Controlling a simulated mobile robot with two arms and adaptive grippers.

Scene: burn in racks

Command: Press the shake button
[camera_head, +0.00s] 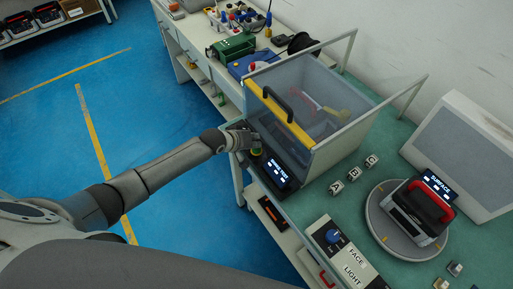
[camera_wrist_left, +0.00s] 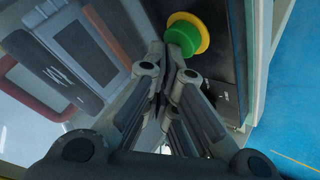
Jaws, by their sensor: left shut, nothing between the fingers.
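The shake button is a round green button on a yellow ring (camera_wrist_left: 188,35), at the top of the left wrist view. In the head view a small part of the button (camera_head: 256,153) shows beside my left gripper, on the dark front panel of a clear-walled box (camera_head: 335,157). My left gripper (camera_head: 246,137) is shut and empty. In the left wrist view its fingertips (camera_wrist_left: 163,52) are right at the green button's near edge; I cannot tell whether they touch it. A small lit display (camera_head: 277,171) sits on the same panel. My right gripper is not in view.
The box has a yellow edge strip and black handle (camera_head: 277,104). A round turntable (camera_head: 387,237) holds a red-handled device (camera_head: 422,211). Lettered cubes (camera_head: 354,174) and a blue-knob panel (camera_head: 336,237) lie nearby. Blue floor (camera_head: 150,100) to the left is open.

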